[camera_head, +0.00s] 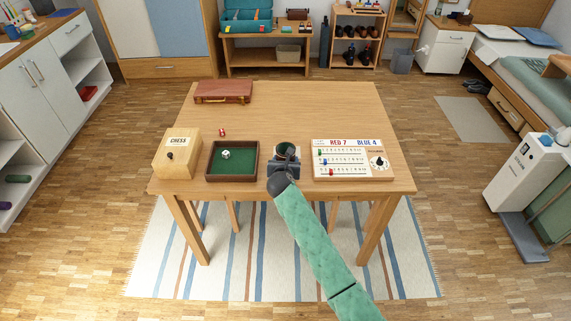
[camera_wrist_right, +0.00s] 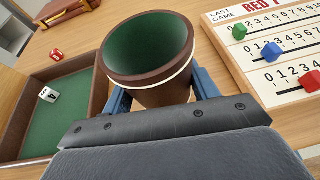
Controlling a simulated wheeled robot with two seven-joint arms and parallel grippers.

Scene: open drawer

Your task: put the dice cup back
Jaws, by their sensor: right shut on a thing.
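The dice cup (camera_wrist_right: 150,85) is brown with a green lining and a pale band, and its open mouth faces up toward the right wrist camera. My right gripper (camera_wrist_right: 155,95) is shut on it, with a blue finger on each side. In the head view the right gripper (camera_head: 284,165) and the cup (camera_head: 286,149) are over the near part of the table, between the green-lined tray and the scoreboard. I cannot tell whether the cup touches the table. My left gripper is not in view.
The dice tray (camera_head: 208,160) holds a white die (camera_head: 226,154); a red die (camera_head: 222,132) lies behind it. A chess box (camera_head: 176,160) stands at the left, a scoreboard (camera_head: 350,150) at the right, and a brown case (camera_head: 223,91) at the back left. The table's back right is clear.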

